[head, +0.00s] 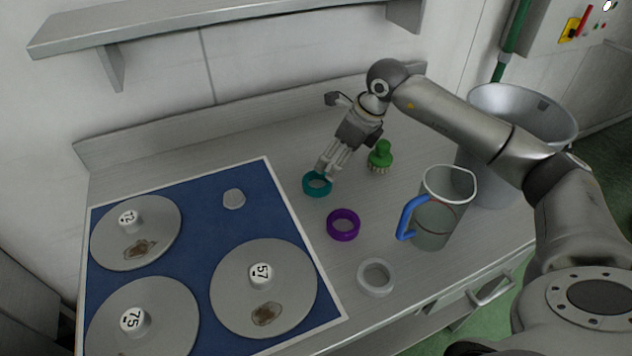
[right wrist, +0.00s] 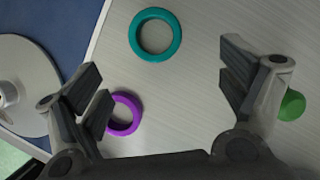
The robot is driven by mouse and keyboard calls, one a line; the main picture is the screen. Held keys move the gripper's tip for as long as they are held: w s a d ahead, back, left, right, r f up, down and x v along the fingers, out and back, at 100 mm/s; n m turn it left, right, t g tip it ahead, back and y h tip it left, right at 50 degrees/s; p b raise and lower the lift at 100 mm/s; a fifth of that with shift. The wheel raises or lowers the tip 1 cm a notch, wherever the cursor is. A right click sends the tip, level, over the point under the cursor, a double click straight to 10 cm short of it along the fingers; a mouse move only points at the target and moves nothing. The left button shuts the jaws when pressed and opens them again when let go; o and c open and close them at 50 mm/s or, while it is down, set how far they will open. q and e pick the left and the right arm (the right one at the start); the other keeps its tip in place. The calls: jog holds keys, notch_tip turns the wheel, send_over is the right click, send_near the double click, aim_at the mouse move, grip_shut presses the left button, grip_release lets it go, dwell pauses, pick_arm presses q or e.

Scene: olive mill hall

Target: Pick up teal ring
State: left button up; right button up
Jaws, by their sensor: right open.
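A teal ring (head: 317,184) lies flat on the grey worktop, just right of the blue mat, in the head view. In the right wrist view the teal ring (right wrist: 155,34) shows whole, ahead of the open fingers and apart from them. My right gripper (head: 328,172) is above the ring in the head view, pointing down. In the right wrist view my right gripper (right wrist: 165,90) has its two fingers spread wide with nothing between them. My left gripper is not in view.
A purple ring (head: 343,225), a pale ring (head: 376,277), a green brush (head: 380,157) and a jug with a blue handle (head: 437,215) stand near on the worktop. The blue mat (head: 215,215) bears numbered discs. A metal bucket (head: 520,105) is at right.

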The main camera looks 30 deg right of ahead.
aim_at(315, 186)
jog(key=x, duration=0.4)
jog(key=shift+a+f+p, duration=0.15)
jog(key=shift+a+p, duration=0.05)
jog(key=shift+p, duration=0.15)
jog(key=shift+w+a+f, duration=0.1)
jog(key=shift+w+f, duration=0.05)
jog(key=shift+f, duration=0.1)
jog(key=p+x, duration=0.1)
jog(key=x, duration=0.3)
jog(key=shift+w+a+f+p, duration=0.1)
jog(key=shift+a+f+p, duration=0.2)
jog(key=shift+p, duration=0.1)
jog(key=c, duration=1.2)
